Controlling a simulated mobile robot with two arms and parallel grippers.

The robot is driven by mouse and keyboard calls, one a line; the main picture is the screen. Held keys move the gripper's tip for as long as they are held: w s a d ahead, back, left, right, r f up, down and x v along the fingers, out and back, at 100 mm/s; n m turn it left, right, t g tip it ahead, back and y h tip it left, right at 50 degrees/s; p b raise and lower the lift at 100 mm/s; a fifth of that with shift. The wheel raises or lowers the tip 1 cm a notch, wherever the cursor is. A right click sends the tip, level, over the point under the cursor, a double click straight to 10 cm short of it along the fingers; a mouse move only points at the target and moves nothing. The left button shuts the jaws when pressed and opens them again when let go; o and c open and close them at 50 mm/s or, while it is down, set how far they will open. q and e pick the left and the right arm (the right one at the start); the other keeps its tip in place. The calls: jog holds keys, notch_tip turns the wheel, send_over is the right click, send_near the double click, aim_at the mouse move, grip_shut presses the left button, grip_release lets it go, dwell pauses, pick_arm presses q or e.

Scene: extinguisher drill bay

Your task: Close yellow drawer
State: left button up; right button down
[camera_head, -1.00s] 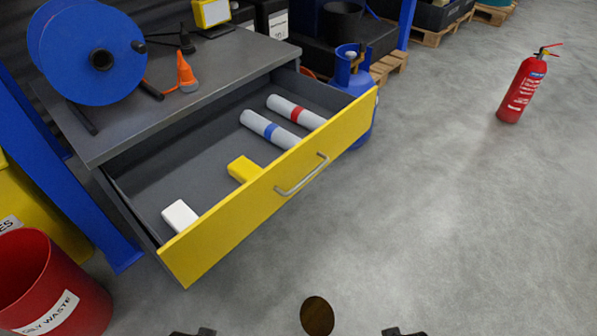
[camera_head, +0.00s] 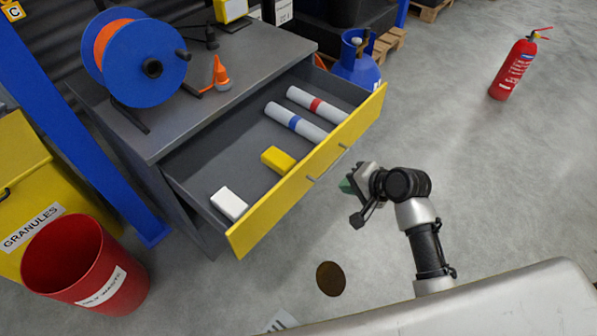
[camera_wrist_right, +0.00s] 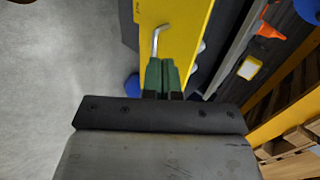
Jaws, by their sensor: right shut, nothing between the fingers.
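The yellow drawer (camera_head: 268,218) stands open under a grey bench top, with its inside showing. Its metal handle (camera_head: 327,166) is on the front face and also shows in the right wrist view (camera_wrist_right: 156,41). My right gripper (camera_head: 346,185) is shut and empty, just in front of the drawer front, near the handle. In the right wrist view its green fingertips (camera_wrist_right: 161,68) are together and overlap the yellow front (camera_wrist_right: 183,22); I cannot tell whether they touch it. My left gripper is not in view.
The drawer holds two rolls (camera_head: 296,121), a yellow block (camera_head: 278,160) and a white block (camera_head: 229,203). A blue reel (camera_head: 145,84) stands on the bench. A red bin (camera_head: 75,262) is at left, a blue cylinder (camera_head: 357,68) behind the drawer.

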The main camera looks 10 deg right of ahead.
aim_at(302, 177)
jog(key=x, duration=0.4)
jog(key=r+b+x, duration=0.1)
jog(key=x, duration=0.3)
jog(key=w+a+x, duration=0.1)
jog(key=x, duration=0.3)
jog(key=shift+w+r, duration=0.1)
jog(key=shift+r, duration=0.05)
jog(key=shift+w+a, duration=0.3)
jog(key=shift+a, duration=0.05)
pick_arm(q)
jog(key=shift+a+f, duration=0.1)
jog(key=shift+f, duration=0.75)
